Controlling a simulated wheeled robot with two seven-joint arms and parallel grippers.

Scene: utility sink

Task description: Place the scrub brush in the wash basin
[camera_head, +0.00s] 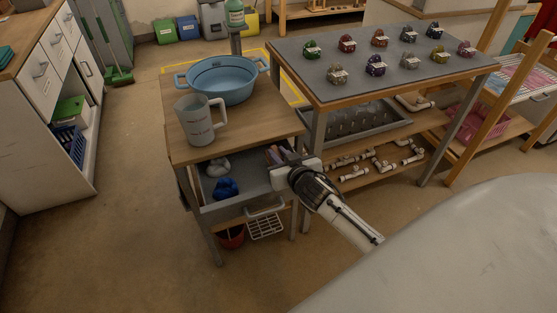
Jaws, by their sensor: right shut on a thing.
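The blue wash basin (218,92) with two side handles stands on the wooden top of the small table. Below the top is an open grey drawer (247,199). My right gripper (281,160) is over the drawer's right side. It is shut on a small brownish thing (272,154), which seems to be the scrub brush. The gripper hides most of it, so its shape is not clear. I cannot tell whether it still touches the drawer floor. The basin is above and to the left of the gripper. My left gripper is out of view.
A grey measuring jug (200,120) stands in front of the basin. A blue bundle (227,188) and a pale lump (217,167) lie in the drawer. A workbench (385,84) with several small labelled items stands to the right. Floor to the left is clear.

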